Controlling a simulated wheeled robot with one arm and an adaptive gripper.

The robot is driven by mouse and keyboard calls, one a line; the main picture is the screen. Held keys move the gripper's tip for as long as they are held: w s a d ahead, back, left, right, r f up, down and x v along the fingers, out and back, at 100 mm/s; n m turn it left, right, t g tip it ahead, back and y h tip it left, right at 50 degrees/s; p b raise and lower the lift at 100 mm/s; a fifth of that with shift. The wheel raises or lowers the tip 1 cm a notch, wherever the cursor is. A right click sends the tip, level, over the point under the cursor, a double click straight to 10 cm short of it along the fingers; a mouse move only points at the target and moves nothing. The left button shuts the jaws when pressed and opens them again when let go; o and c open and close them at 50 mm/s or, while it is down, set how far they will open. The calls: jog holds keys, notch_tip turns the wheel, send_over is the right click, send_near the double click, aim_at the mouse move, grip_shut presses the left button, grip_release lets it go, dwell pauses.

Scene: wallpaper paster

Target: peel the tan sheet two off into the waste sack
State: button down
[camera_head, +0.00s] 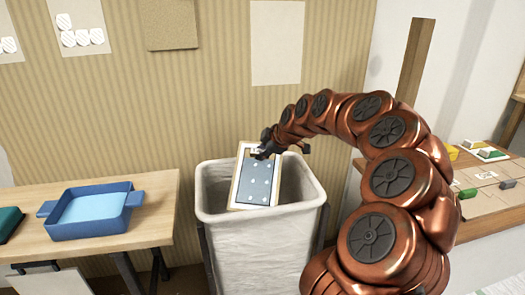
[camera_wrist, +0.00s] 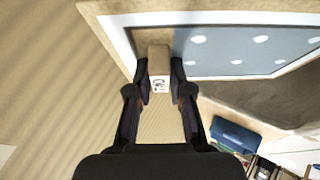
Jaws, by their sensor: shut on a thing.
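My gripper (camera_head: 267,150) is shut on a small tan tab at the top of a sheet (camera_head: 255,182). The sheet's visible face is grey-blue with white dots, with a pale and tan border. In the wrist view the fingers (camera_wrist: 159,75) close on the tab, which bears a dark mark, and the dotted sheet (camera_wrist: 235,50) extends to the right. The sheet hangs slightly tilted at the mouth of the white waste sack (camera_head: 262,245). Its lower end is at or inside the near rim; I cannot tell whether it touches. A square tan sheet (camera_head: 171,24) is on the wall.
A cream sheet (camera_head: 277,42) and white patterned sheets (camera_head: 78,27) are on the striped wall. A blue tray (camera_head: 92,212) stands on the left wooden table (camera_head: 158,200). A right-hand table (camera_head: 490,212) holds small coloured blocks. The sack stands between the tables.

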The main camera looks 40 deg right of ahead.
jog(key=c, duration=1)
grip_release()
jog(key=v, duration=1.2)
jog(key=shift+r, duration=0.1)
